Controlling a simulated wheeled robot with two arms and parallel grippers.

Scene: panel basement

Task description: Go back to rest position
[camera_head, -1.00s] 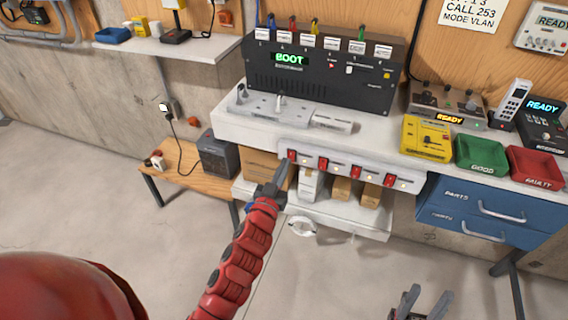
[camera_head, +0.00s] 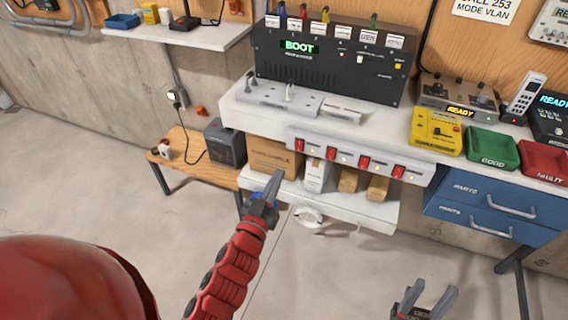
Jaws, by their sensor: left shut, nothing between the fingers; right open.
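My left gripper (camera_head: 273,186) is shut and empty at the end of the red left arm. It is in front of the lower white shelf and below the strip of red switches (camera_head: 331,154), apart from the switches. My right gripper (camera_head: 427,296) is open and empty at the bottom edge, with only its fingers and a bit of its body in view. It is over the floor, clear of the bench.
A white bench (camera_head: 232,118) carries a black device (camera_head: 330,68) showing BOOT, a yellow tester (camera_head: 436,132), a green tray (camera_head: 492,148) and a red tray (camera_head: 545,160). Blue drawers (camera_head: 478,212) hang below. A wooden table (camera_head: 186,165) stands left. The floor in front is free.

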